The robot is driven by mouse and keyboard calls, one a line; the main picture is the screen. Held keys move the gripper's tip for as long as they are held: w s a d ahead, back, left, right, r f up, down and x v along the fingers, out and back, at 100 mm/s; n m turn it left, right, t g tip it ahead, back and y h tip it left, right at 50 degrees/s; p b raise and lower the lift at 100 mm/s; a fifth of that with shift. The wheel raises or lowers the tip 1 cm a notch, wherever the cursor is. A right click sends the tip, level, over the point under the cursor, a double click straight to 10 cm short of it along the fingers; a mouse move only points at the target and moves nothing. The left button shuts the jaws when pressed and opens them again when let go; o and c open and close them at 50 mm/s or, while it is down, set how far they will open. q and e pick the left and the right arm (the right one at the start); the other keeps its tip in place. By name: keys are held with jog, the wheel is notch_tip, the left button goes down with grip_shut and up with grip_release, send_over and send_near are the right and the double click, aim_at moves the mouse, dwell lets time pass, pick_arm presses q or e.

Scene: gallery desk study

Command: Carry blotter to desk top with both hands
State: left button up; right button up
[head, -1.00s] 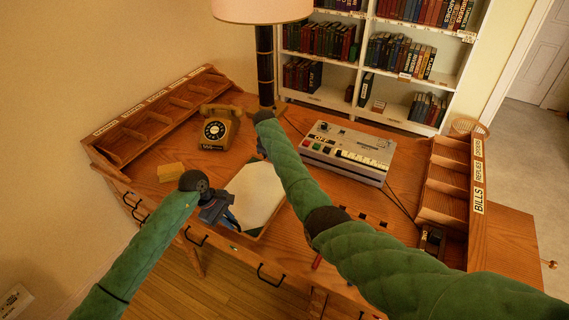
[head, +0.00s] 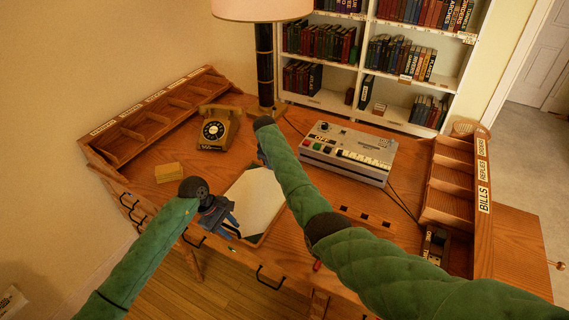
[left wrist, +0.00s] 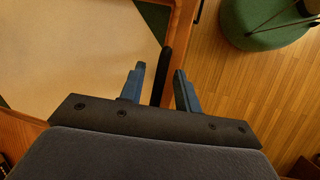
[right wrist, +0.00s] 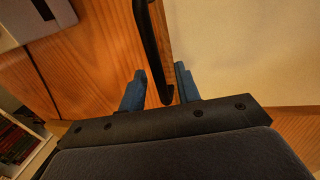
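The blotter (head: 256,203), a cream pad with dark corners and a wooden rim, lies at the front of the desk top (head: 345,225), between my grippers. I cannot tell whether it rests fully flat. My left gripper (head: 234,226) is at its near left side. In the left wrist view its fingers (left wrist: 158,80) are apart, with a black handle (left wrist: 165,66) between them and gaps showing. My right gripper (right wrist: 160,82) is at the far side, mostly hidden behind my arm in the head view. Its fingers are apart around another black handle (right wrist: 147,42).
A yellow telephone (head: 214,130), a yellow block (head: 169,172) and a lamp (head: 265,65) stand left and back. A grey machine (head: 347,153) stands right of the blotter. Pigeonhole racks (head: 450,190) line the sides. A green stool (left wrist: 265,22) is on the floor.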

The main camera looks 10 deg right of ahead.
pick_arm(q)
jog(key=shift+r, duration=0.1)
jog(key=v, duration=1.2)
pick_arm(e)
notch_tip(320, 180, up, 12)
jog(key=s+a, duration=0.1)
jog(key=s, duration=0.1)
jog(key=shift+a+f, duration=0.15)
jog(key=shift+a, duration=0.1)
dwell(0.3)
